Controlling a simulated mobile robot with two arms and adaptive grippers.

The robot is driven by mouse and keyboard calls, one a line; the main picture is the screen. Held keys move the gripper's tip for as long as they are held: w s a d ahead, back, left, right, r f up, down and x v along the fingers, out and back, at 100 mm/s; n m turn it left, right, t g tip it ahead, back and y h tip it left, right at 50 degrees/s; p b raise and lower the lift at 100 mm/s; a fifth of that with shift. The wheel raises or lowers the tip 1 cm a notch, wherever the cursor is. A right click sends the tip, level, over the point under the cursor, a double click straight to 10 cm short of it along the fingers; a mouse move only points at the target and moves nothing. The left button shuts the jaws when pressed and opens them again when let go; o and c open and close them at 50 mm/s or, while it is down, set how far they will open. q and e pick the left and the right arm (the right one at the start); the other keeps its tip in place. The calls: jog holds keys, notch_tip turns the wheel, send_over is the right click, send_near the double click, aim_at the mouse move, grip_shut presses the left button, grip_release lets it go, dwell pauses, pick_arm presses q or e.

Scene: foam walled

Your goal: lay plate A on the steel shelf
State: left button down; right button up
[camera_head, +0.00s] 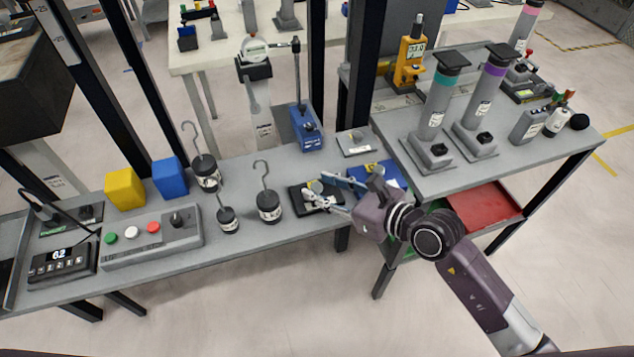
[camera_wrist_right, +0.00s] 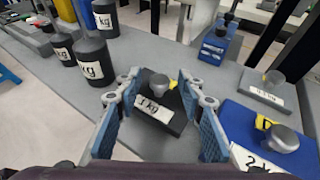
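A black square plate with a grey knob and a "1 kg" label (camera_wrist_right: 155,108) lies on the grey bench; it also shows in the head view (camera_head: 300,203). My right gripper (camera_wrist_right: 159,84) is open, its blue-padded fingers apart on either side of the knob. In the head view my right gripper (camera_head: 318,187) reaches in from the right over this plate. A blue "2 kg" plate (camera_wrist_right: 238,118) and a grey plate (camera_wrist_right: 257,86) lie to its right. I cannot read which plate is A. Which surface is the steel shelf is not clear. My left gripper is not in view.
Hooked cylinder weights (camera_head: 268,207) stand left of the black plate. A blue-based stand (camera_head: 306,130) is behind it. The grey right-hand table (camera_head: 460,178) carries tall column weights and a yellow gauge (camera_head: 409,62). A red panel (camera_head: 485,210) lies below that table's top.

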jog(key=p+v, duration=0.1)
jog(key=v, duration=0.9)
